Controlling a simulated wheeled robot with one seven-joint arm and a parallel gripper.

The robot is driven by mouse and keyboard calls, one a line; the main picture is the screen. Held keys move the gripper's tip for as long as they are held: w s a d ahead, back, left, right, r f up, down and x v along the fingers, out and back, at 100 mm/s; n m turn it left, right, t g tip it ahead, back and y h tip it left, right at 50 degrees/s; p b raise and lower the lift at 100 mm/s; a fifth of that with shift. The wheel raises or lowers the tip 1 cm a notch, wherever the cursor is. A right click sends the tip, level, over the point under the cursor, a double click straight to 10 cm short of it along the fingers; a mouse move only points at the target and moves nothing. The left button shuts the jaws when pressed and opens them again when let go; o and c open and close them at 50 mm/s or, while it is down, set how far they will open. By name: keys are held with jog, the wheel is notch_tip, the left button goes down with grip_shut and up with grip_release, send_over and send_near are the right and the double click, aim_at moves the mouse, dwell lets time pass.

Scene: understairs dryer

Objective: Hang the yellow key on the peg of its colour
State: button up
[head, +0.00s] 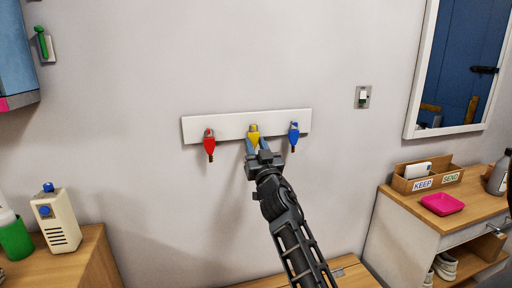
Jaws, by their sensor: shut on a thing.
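A white peg board (230,123) is fixed to the wall in the head view. The yellow key (254,132) is upright in front of the board's middle, between a red key (209,143) on the left and a blue key (294,133) on the right, both hanging on the board. My gripper (255,146) reaches up from below and is shut on the lower part of the yellow key. The yellow peg is not clearly distinct from the key, and I cannot tell whether the key is on it.
A light switch (363,97) and a framed mirror (409,112) are on the wall at right. A cream container (56,222) stands at left. The wall around the board is clear.

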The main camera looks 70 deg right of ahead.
jog(key=o, duration=1.1)
jog(key=b+v, duration=0.2)
jog(key=v, duration=0.5)
jog(key=shift+s+a+f, duration=0.2)
jog(key=shift+s+a, duration=0.05)
